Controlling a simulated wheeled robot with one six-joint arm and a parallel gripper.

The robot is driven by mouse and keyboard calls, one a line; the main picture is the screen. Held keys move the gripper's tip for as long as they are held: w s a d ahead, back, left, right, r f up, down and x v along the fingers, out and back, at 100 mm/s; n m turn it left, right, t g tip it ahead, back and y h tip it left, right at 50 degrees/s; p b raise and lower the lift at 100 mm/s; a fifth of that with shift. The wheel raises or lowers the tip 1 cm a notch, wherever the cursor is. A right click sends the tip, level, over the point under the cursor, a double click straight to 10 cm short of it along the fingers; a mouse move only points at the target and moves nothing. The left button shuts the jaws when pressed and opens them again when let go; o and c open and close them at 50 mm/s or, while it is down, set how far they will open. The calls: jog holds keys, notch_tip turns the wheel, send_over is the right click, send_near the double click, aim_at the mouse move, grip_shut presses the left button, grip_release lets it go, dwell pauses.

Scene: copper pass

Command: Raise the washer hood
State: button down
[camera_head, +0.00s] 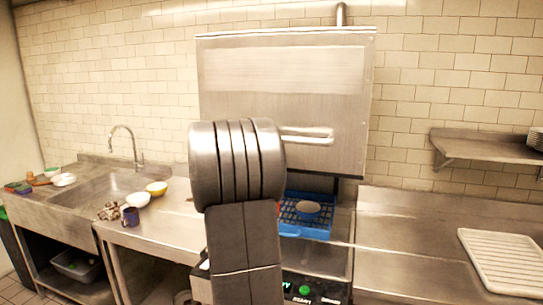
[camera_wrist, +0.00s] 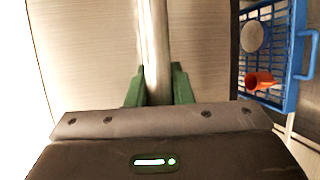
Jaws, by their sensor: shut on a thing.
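The washer hood (camera_head: 280,75) is a large brushed-steel box against the tiled wall. It stands raised, with an open gap below its lower edge. Its bar handle (camera_head: 310,138) shows on the front face, partly hidden by my arm. In the wrist view the handle (camera_wrist: 153,40) runs between the green fingers of my gripper (camera_wrist: 158,86), which is shut on it. In the head view my arm hides the gripper. The hood's face (camera_wrist: 85,60) fills much of the wrist view.
Under the hood sits a blue rack (camera_head: 318,233) with a greyish dish (camera_head: 307,208); the wrist view also shows an orange cup (camera_wrist: 261,81) in it. Left are bowls (camera_head: 137,200), a dark mug (camera_head: 130,216) and a sink. Right, a ribbed white tray (camera_head: 503,262) lies on the counter below a shelf (camera_head: 490,147).

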aim_at(282, 126)
jog(key=shift+r+p, duration=0.55)
jog(key=shift+r, duration=1.4)
jog(key=c, duration=1.3)
grip_release()
jog(key=shift+a, duration=0.1)
jog(key=b+v, duration=0.3)
jog(key=v, duration=1)
jog(key=shift+s+a+b, duration=0.15)
jog(key=shift+s+b, duration=0.15)
jog(key=shift+w, duration=0.1)
